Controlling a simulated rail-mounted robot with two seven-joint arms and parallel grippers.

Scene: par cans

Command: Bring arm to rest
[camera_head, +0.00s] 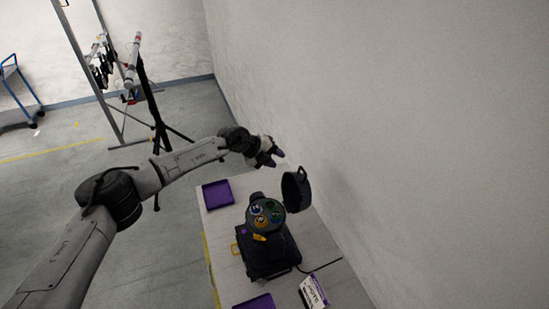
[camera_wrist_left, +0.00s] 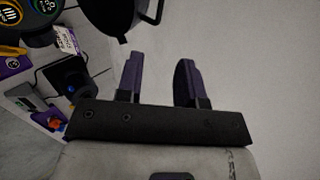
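My left arm reaches in from the left in the head view. Its gripper (camera_head: 272,158) hangs over the far end of the table (camera_head: 222,229), near the wall. In the left wrist view the two purple-tipped fingers (camera_wrist_left: 160,80) stand apart with nothing between them, so it is open and empty. My right gripper is in neither view.
A purple tray (camera_head: 218,194) lies at the table's far left, and another (camera_head: 255,302) at the near edge. A white and purple box (camera_head: 313,291) and a cable lie near right. A wall (camera_head: 400,130) borders the table. A tripod stand (camera_head: 155,105) and blue cart (camera_head: 20,90) stand behind.

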